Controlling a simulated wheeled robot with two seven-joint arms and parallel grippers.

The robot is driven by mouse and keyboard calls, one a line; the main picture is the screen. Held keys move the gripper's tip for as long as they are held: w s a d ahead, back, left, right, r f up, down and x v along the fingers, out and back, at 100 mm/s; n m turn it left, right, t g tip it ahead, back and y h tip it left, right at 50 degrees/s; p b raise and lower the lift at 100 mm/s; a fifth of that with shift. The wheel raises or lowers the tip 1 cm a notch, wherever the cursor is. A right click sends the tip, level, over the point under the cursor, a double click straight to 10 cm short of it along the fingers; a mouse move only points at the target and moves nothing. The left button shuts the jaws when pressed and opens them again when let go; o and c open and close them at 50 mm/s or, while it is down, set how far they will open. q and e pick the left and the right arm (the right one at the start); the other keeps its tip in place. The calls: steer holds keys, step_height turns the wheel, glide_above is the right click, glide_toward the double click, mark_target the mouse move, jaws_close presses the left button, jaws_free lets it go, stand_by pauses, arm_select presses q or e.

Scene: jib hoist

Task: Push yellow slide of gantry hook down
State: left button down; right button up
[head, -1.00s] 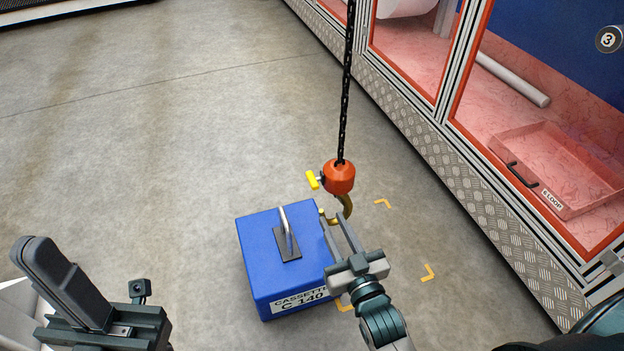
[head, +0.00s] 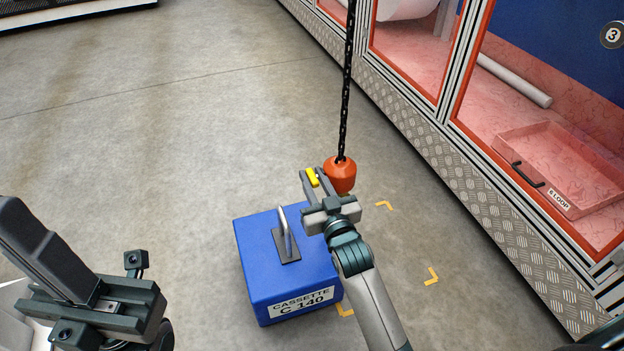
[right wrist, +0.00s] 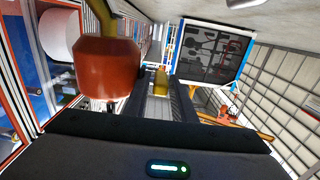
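The gantry hook's orange-red body (head: 340,174) hangs on a black chain (head: 345,90). The yellow slide (head: 313,177) sticks out on the body's left side. My right gripper (head: 315,181) is beside the body, with one finger on each side of the slide. The fingers look apart; whether they touch the slide is hard to tell. The right wrist view shows the slide (right wrist: 161,82) between the fingers and the body (right wrist: 107,68) at left. In the head view my gripper hides the hook's curved lower part. My left gripper (head: 40,245) is at the lower left, its finger opening not clear.
A blue cassette box (head: 288,265) with a metal handle stands on the floor just below and left of my right gripper. Yellow corner marks (head: 431,276) are on the floor. A red-framed cabinet (head: 470,75) runs along the right. The floor at left is clear.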

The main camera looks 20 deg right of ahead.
steer(key=shift+w, duration=0.45)
